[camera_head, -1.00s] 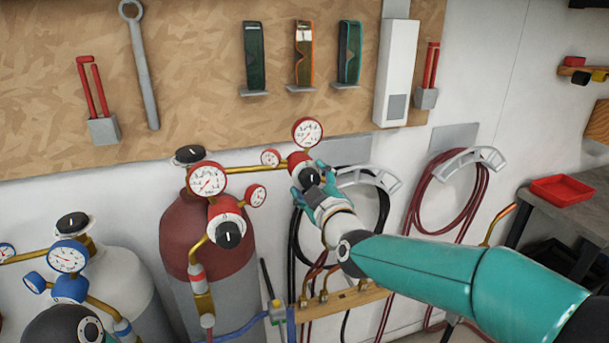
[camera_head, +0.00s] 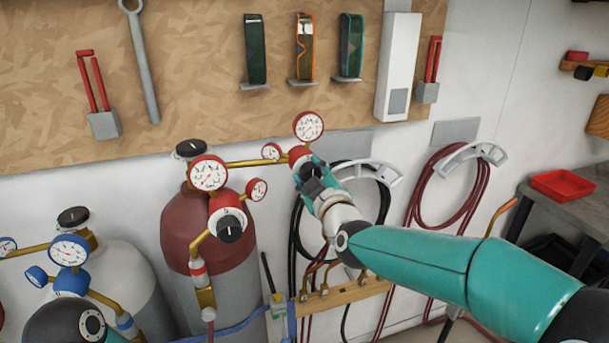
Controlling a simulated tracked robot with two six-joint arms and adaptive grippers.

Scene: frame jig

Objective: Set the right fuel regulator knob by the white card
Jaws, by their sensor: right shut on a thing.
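The right red regulator (camera_head: 299,154) has a large white-faced gauge (camera_head: 308,126) above it and a small gauge to its left. My right gripper (camera_head: 311,174) reaches it from the lower right and is shut on its black knob (camera_head: 307,171). The teal fingers and wrist partly cover the knob, so its pointer setting cannot be read. Another red regulator with a black knob (camera_head: 230,228) sits in front of the dark red cylinder (camera_head: 208,235). I cannot make out a white card with any marking. My left gripper is not in view.
A brass pipe (camera_head: 255,162) links the two red regulators. Black and red hoses hang on wall hooks (camera_head: 475,152) to the right. A board with tools and glasses is above. A red tray (camera_head: 562,185) rests on the bench at the far right.

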